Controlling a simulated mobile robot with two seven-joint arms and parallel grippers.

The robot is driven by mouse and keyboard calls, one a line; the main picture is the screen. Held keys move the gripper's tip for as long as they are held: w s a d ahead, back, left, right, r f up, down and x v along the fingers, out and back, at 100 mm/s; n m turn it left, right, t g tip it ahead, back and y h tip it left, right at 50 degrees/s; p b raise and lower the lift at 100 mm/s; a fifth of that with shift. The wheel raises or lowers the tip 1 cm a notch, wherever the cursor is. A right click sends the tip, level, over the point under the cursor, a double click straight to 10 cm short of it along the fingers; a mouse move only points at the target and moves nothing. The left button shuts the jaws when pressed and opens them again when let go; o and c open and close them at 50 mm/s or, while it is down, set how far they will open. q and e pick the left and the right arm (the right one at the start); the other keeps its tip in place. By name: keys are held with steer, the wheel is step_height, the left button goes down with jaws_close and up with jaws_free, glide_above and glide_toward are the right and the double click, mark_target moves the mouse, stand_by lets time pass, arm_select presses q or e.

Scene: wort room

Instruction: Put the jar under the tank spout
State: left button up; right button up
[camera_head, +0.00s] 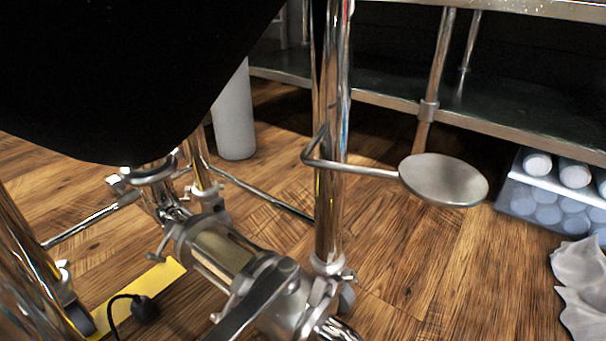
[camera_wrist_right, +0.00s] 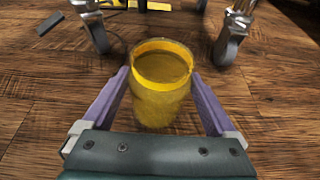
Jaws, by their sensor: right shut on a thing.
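In the right wrist view, a clear jar (camera_wrist_right: 160,101) with a yellow rim and yellow contents stands upright between the purple fingers of my right gripper (camera_wrist_right: 159,75), which is shut on it. Wooden floor shows around the jar; whether its base touches the floor is hidden. In the head view, the dark tank (camera_head: 130,75) with a conical bottom fills the upper left. A metal valve and pipe spout (camera_head: 225,250) runs from its bottom toward the lower middle. Neither the jar nor either gripper shows in the head view.
A metal tank leg (camera_head: 330,140) bears a round plate (camera_head: 443,180). Caster wheels (camera_wrist_right: 229,45) stand beyond the jar. A yellow sheet (camera_head: 140,290) lies under the tank. A shelf (camera_head: 480,125) and a pack of cans (camera_head: 550,190) are at right.

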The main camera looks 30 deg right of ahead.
steer(key=w, duration=0.1)
steer(key=w+a, duration=0.1)
steer(key=w, duration=0.2)
steer(key=shift+a, duration=0.3)
steer(key=shift+w+a, duration=0.1)
steer(key=shift+w, duration=0.2)
steer(key=f+b, duration=0.1)
steer(key=w+f+b, duration=0.1)
steer(key=f+b, duration=0.1)
steer(key=f, duration=0.1)
steer(key=shift+w+a+b, duration=0.15)
steer(key=shift+a+b, duration=0.1)
steer(key=shift+b, duration=0.05)
steer(key=shift+r, duration=0.2)
steer(key=o, duration=1.4)
